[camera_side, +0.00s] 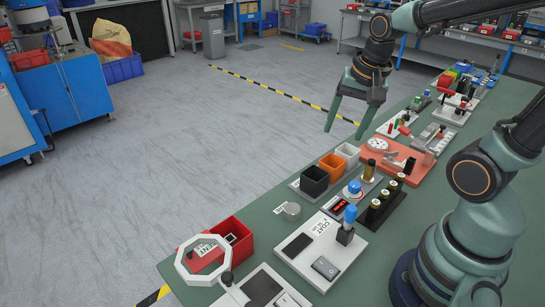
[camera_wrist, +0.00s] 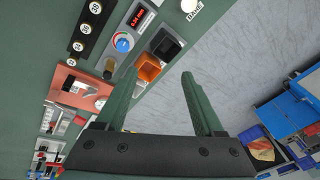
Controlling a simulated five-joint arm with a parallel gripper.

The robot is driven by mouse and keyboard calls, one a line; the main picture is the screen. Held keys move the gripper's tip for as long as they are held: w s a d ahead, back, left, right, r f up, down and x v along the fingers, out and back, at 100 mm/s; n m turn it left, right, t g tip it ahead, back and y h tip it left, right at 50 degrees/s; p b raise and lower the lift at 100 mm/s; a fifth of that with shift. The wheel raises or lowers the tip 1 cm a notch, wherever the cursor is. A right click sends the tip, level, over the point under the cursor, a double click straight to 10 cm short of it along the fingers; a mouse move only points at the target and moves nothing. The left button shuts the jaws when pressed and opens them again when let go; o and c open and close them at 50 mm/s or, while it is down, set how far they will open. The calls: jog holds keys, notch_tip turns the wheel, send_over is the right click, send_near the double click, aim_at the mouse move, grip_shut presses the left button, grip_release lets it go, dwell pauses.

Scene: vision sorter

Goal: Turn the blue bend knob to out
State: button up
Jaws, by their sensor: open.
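A round blue knob (camera_side: 354,187) with a red and white ring sits by a small red-lit display (camera_side: 338,206) on a grey panel. It also shows in the wrist view (camera_wrist: 123,43), where the display reads in mm. I cannot read its setting or any bend or out label. A second blue-topped piece (camera_side: 350,213) stands on a black block on the white plate nearby. My gripper (camera_side: 344,133) is open and empty, high above the far edge of the bench and apart from the knob. In the wrist view its fingers (camera_wrist: 160,74) are spread.
Black (camera_side: 314,181), orange (camera_side: 333,167) and white (camera_side: 347,154) bins stand beside the knob. Several dark bottles in a black rack (camera_side: 384,205) stand on its other side. A red bin (camera_side: 236,232) and octagonal ring lamp (camera_side: 181,264) are nearer the camera. An orange plate (camera_side: 400,163) lies beyond.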

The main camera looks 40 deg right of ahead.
aim_at(354, 184)
jog(key=s+d+f+m+g, duration=0.25)
jog(key=d+f+m, duration=0.45)
jog(key=m, duration=0.6)
jog(key=shift+g+y, duration=0.25)
jog(key=shift+y, duration=0.05)
jog(key=f, duration=0.7)
jog(key=w+f, duration=0.1)
jog(key=f, duration=0.3)
jog(key=shift+f, duration=0.3)
grip_shut()
